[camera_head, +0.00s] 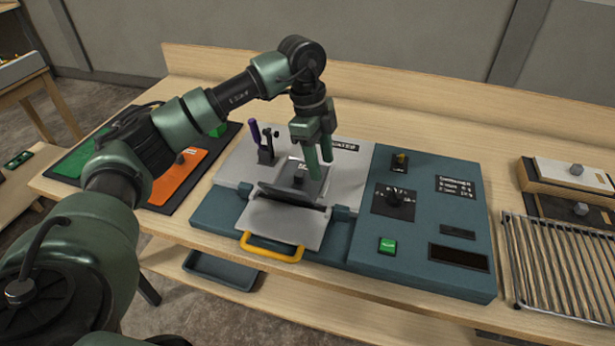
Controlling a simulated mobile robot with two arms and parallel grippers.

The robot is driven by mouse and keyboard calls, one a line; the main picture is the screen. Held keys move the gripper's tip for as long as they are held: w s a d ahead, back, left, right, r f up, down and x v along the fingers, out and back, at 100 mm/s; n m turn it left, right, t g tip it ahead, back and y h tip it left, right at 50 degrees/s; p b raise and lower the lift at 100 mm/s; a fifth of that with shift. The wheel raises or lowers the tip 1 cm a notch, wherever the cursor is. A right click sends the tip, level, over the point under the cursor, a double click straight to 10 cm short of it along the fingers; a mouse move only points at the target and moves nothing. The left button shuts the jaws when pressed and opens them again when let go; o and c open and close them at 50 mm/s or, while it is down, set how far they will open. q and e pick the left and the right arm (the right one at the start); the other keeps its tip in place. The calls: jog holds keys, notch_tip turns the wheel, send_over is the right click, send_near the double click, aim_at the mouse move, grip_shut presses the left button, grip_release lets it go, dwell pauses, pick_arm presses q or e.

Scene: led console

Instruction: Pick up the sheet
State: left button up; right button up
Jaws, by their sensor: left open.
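My left gripper (320,165) reaches over the console (342,240) from the left, fingers pointing down, open. The gripper appears apart from the knob. Which piece is the sheet is not certain. A white flat piece with a grey knob (560,172) lies on a wooden block at the far right. An orange sheet (176,178) lies on a dark mat at the left, partly behind my arm. My right gripper is not in view.
The console has a yellow handle (271,247) in front, a purple-tipped lever (255,133) behind left, and a dial (394,200) and green button (387,246) at right. A wire rack (555,268) stands at far right. A dark tray (220,270) sits on the lower shelf.

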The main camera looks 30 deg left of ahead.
aim_at(300, 173)
pick_arm(q)
jog(key=a, duration=0.2)
jog(key=a+r+n+y, duration=0.1)
jog(key=a+n+y, duration=0.1)
jog(key=a, duration=0.1)
jog(key=shift+a+r, duration=0.25)
jog(key=shift+a, duration=0.05)
jog(key=shift+s+a+f, duration=0.15)
jog(key=shift+a, duration=0.1)
jog(key=f+p, duration=0.1)
jog(key=f, duration=0.3)
jog(key=f+p, duration=0.1)
jog(key=f, duration=0.1)
jog(key=shift+d+f+p, duration=0.15)
jog(key=shift+d+p, duration=0.15)
jog(key=shift+p, duration=0.05)
jog(key=shift+f, duration=0.4)
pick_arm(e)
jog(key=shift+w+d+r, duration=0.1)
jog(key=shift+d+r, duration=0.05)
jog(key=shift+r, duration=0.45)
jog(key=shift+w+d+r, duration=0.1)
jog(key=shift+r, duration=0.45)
pick_arm(q)
grip_shut()
